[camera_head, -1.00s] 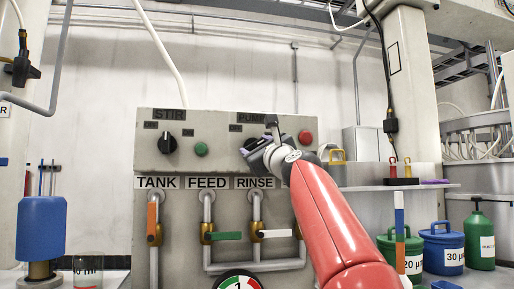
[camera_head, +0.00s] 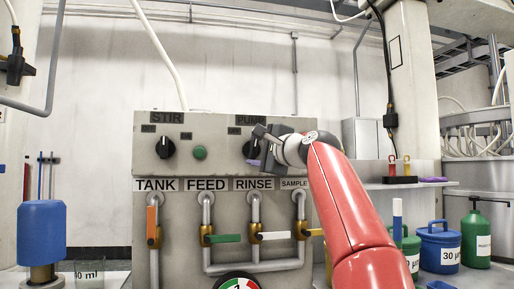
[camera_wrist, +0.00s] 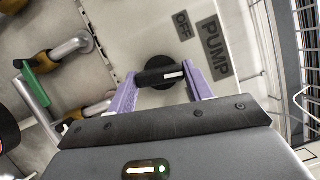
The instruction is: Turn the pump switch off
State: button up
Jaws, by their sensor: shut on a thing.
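The pump switch is a black knob with a white mark on its grip bar. It shows in the wrist view (camera_wrist: 160,74) and, partly covered, in the head view (camera_head: 247,148). The mark points right in the wrist view, towards the PUMP label (camera_wrist: 214,48) and away from the OFF label (camera_wrist: 183,25). My gripper (camera_wrist: 160,80) has its purple fingers at the two ends of the bar, shut on it. In the head view my gripper (camera_head: 252,150) is at the panel's upper right, hiding part of the switch.
The grey panel (camera_head: 222,121) also carries the STIR knob (camera_head: 165,149) and a green button (camera_head: 200,153). Below are pipes with coloured valve levers, including a green one (camera_head: 226,238). A blue cylinder (camera_head: 42,228) stands left; containers (camera_head: 440,247) stand right.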

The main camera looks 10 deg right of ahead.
jog(key=shift+r+n+g, duration=0.15)
jog(key=shift+n+g, duration=0.15)
jog(key=shift+n, duration=0.6)
jog(key=o, duration=1)
